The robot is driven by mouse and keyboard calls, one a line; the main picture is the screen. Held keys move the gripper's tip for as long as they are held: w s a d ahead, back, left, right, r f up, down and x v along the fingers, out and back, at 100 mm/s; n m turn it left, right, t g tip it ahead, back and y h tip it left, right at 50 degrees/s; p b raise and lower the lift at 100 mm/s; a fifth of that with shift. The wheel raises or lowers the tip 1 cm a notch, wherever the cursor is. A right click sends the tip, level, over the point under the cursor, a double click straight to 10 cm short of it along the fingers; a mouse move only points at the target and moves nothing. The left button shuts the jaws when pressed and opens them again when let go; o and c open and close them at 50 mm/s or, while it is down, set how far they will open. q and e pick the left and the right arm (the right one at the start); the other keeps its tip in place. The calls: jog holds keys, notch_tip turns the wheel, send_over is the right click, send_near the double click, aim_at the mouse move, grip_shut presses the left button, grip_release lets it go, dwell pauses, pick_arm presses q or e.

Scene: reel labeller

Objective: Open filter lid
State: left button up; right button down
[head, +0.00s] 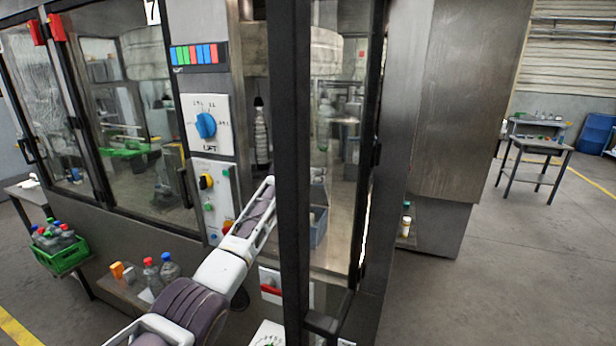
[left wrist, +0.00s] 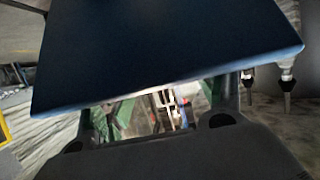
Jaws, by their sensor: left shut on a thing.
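A dark blue flat panel, which looks like the filter lid (left wrist: 165,50), fills the upper part of the left wrist view and sits tilted. In the head view a grey-blue box (head: 318,228) stands inside the machine behind the black door post, partly hidden. My left arm reaches in behind that post, and my left gripper (head: 316,184) is mostly hidden there, just above the box. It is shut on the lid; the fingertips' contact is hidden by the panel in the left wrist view. My right gripper is not in view.
The black door post (head: 289,170) stands close beside my left arm. A control panel with a blue knob (head: 206,125) is left of it. A green crate of bottles (head: 62,250) and a shelf with bottles (head: 150,275) are at lower left. The floor at right is open.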

pick_arm(q)
jog(key=shift+d+f, duration=0.1)
jog(key=shift+f, duration=0.75)
dwell(0.5)
jog(key=o, duration=1.4)
jog(key=shift+o, duration=0.4)
jog(key=shift+w+d, duration=0.15)
jog(key=shift+w, duration=0.2)
jog(key=shift+s+r, duration=0.2)
jog(key=shift+r, duration=0.15)
jog(key=shift+s+a, duration=0.1)
jog(key=shift+a, duration=0.15)
jog(key=shift+s+a+r, duration=0.1)
jog(key=shift+s+r, duration=0.1)
jog(key=shift+s, duration=0.15)
jog(key=v, duration=1)
jog(key=shift+s, duration=0.25)
